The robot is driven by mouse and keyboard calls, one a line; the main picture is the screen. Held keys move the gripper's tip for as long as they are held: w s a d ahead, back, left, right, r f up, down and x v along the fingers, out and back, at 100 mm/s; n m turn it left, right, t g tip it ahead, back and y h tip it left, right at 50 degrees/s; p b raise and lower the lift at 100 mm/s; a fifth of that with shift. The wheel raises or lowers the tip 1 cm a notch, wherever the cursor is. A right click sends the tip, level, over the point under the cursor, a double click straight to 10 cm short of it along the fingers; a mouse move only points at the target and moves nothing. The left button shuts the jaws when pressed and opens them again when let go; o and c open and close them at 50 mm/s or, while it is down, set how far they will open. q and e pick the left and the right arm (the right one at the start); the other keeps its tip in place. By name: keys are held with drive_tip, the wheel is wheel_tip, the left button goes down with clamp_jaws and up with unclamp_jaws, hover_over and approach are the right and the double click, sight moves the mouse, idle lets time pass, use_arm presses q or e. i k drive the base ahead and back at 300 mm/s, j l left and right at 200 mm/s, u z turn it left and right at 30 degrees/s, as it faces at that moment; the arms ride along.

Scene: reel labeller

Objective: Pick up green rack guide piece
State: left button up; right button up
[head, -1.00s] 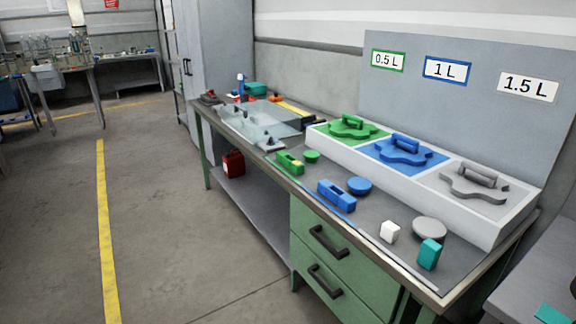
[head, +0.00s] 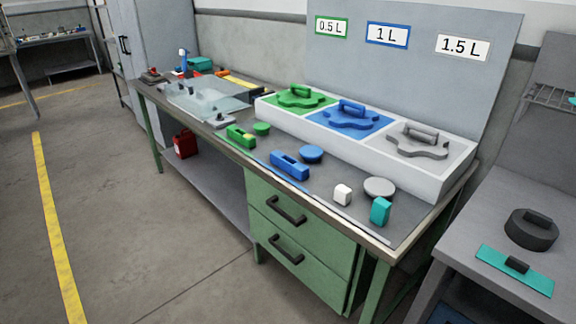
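A green shaped piece with a bar handle (head: 301,96) lies on the green section of the white rack (head: 415,183), below the 0.5 L label (head: 332,27). A green disc (head: 262,128) lies beside that block. I cannot tell for certain which green item is the rack guide piece. Neither of my grippers is in view.
The rack also holds a blue piece (head: 349,116) and a grey piece (head: 419,140). A blue block (head: 290,165), blue disc (head: 311,153), grey disc (head: 379,187), white block (head: 342,195) and teal block (head: 380,211) stand on the bench. A side table (head: 490,200) is at right.

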sight(247, 139)
drive_tip(key=z, duration=1.7)
drive_tip(key=u, duration=1.85)
drive_tip(key=i+j+z, duration=0.1)
drive_tip(key=i+z, duration=0.15)
drive_tip(key=i, duration=0.2)
drive_tip(key=i+j+z, duration=0.25)
drive_tip(key=i, duration=0.15)
drive_tip(key=i+j+z, duration=0.25)
drive_tip(key=i, duration=0.15)
drive_tip(key=l, duration=0.1)
